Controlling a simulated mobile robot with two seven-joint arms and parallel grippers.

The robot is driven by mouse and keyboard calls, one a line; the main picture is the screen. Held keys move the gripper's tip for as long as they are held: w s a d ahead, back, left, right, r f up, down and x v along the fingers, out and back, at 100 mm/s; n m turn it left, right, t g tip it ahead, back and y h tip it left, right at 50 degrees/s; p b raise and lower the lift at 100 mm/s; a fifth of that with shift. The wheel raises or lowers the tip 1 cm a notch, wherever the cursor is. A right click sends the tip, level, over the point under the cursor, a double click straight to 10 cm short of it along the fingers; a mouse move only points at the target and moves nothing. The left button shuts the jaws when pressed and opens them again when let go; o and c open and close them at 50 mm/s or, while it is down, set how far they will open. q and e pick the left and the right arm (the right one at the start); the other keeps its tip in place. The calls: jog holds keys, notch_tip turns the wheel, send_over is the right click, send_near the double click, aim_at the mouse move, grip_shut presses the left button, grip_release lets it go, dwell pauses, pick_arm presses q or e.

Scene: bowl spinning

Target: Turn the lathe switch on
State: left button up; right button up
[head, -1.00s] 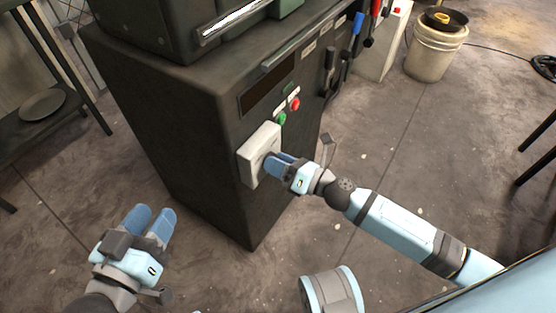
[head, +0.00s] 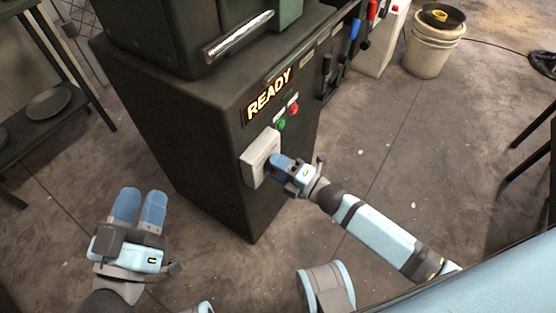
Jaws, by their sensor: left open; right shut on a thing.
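The lathe (head: 190,130) is a dark cabinet in the middle of the head view. Its display (head: 268,98) is lit and reads READY. The lathe switch sits on a pale switch box (head: 256,155) on the lathe's front, below a green button (head: 281,125) and a red button (head: 293,109). My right gripper (head: 274,166) is at the box's face, shut on the switch; its blue fingers hide most of the switch. My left gripper (head: 138,205) is open and empty, in front of the lathe at lower left.
Several levers with blue, red and black handles, including a blue one (head: 354,27), stand on the lathe's right side. A white bucket (head: 430,55) stands at the upper right. A rack (head: 30,125) holds a plate at left. The floor between is clear.

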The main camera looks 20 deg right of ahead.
jog(key=shift+r+m, duration=0.1)
jog(key=shift+m, duration=0.3)
pick_arm(q)
jog(key=shift+w+a+f+g+y+p, duration=0.1)
jog(key=shift+a+f+g+y+p, duration=0.25)
jog(key=shift+f, duration=0.25)
jog(key=shift+w+a+f+g+y+p, duration=0.15)
jog(key=shift+f+g+y+p, duration=0.15)
jog(key=shift+f+p, duration=0.2)
pick_arm(e)
jog(key=shift+f+m, duration=0.2)
jog(key=shift+m, duration=0.7)
pick_arm(q)
jog(key=shift+f, duration=0.1)
pick_arm(e)
jog(key=o, duration=0.9)
pick_arm(q)
jog(key=shift+g+y, duration=0.85)
jog(key=shift+g, duration=0.1)
jog(key=f, duration=0.1)
jog(key=a+f+p, duration=0.1)
jog(key=f, duration=0.1)
jog(key=f+p, duration=0.1)
jog(key=shift+s+a+f, duration=0.2)
jog(key=shift+s+a, duration=0.05)
jog(key=shift+a, duration=0.05)
pick_arm(e)
jog(key=v, duration=1.3)
jog(key=shift+s+d, duration=0.1)
jog(key=shift+s, duration=0.3)
